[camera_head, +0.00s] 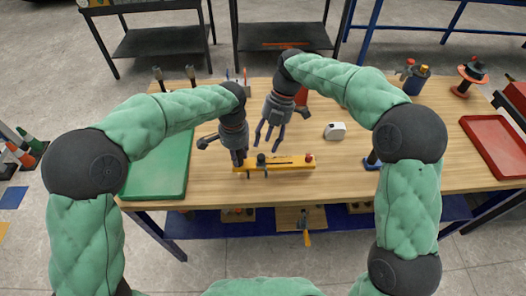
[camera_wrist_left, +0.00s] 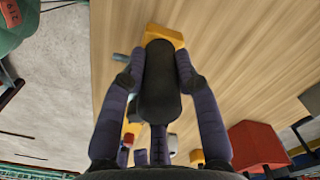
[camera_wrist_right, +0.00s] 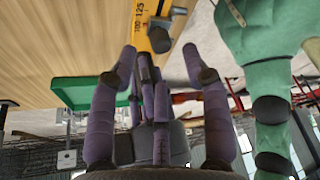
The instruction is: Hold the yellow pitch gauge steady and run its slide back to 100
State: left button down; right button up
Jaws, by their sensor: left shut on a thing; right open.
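The yellow pitch gauge (camera_head: 288,162) lies near the table's front edge, with a red knob at its right end and a dark knob (camera_head: 261,160) left of its middle. My left gripper (camera_head: 239,158) is at the gauge's left end. In the left wrist view its fingers (camera_wrist_left: 160,85) are shut on a black rounded grip (camera_wrist_left: 160,95), with yellow beyond it. My right gripper (camera_head: 270,140) is open and empty above the gauge. The right wrist view shows the yellow bar (camera_wrist_right: 138,20) with the marks 100 and 125 beside a dark knob (camera_wrist_right: 160,38). The slide's exact reading is unclear.
A green tray (camera_head: 160,175) is left on the wooden table (camera_head: 350,185). A blue item (camera_head: 372,161) is right of the gauge, and a red tray (camera_head: 497,145) lies far right.

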aim_at(262, 155)
jog(key=shift+x, duration=2.65)
grip_shut()
